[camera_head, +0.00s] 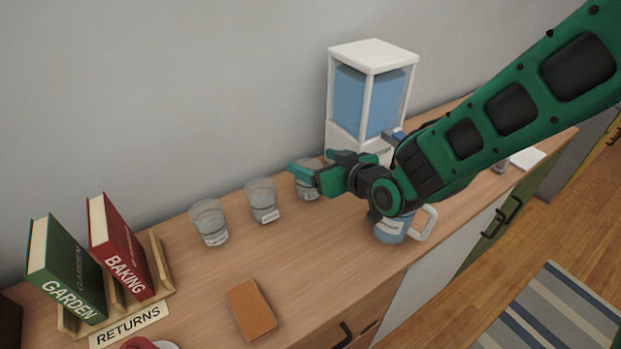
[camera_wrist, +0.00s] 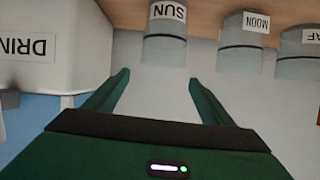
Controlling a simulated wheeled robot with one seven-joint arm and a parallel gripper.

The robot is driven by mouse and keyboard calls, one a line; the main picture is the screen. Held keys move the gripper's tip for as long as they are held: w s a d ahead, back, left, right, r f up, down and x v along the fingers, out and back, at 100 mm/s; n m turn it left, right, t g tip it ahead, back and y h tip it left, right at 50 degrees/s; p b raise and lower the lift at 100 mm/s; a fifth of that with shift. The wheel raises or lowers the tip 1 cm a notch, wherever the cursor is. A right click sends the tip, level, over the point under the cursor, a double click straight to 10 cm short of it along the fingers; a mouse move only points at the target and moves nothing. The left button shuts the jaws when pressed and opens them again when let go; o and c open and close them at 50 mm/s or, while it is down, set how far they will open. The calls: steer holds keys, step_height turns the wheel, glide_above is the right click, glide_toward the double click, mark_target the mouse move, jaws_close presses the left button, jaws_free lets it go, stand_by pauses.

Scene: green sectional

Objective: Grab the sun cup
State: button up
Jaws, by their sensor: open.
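The sun cup is a clear cup with a white SUN label (camera_wrist: 166,44), seen at the top centre of the wrist view. In the head view it is the cup (camera_head: 307,191) nearest the dispenser, partly hidden by my gripper (camera_head: 310,176). My gripper is open and empty. In the wrist view its fingertips (camera_wrist: 158,77) are spread, with the sun cup just beyond them, roughly in line with the gap. The cup does not appear to be between the fingers.
The MOON cup (camera_wrist: 246,38) and another cup (camera_head: 210,226) stand in a row beside it. A blue-filled dispenser (camera_head: 345,130) stands behind my arm, and a blue pitcher (camera_head: 388,231) below it. Books (camera_head: 118,245) and a brown notebook (camera_head: 252,310) are left and front.

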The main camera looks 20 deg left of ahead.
step_height(320, 180, down, 6)
steer(key=shift+r, duration=0.2)
steer(key=shift+x, duration=3.8)
steer(key=shift+r, duration=0.1)
steer(key=c, duration=1.1)
steer(key=shift+r, duration=0.1)
